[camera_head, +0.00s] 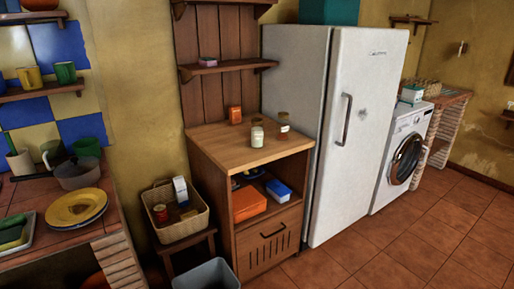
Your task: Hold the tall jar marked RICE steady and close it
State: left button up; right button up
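Two small jars stand on the wooden cabinet top (222,148). The front one is a pale jar (257,136) with whitish contents. I cannot make out a loose lid or whether either jar is open. Neither of my grippers is in view.
An orange container (235,115) stands at the back of the cabinet top. A tall white fridge (366,100) borders it on the right. A wicker basket (184,229) and a grey bin (207,275) are at the lower left. The tiled floor (400,255) at right is clear.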

aim_at(257, 133)
jog(key=z, duration=0.7)
jog(key=i, duration=1.15)
jog(key=u, duration=0.45)
jog(key=i, duration=0.55)
jog(key=u, duration=0.65)
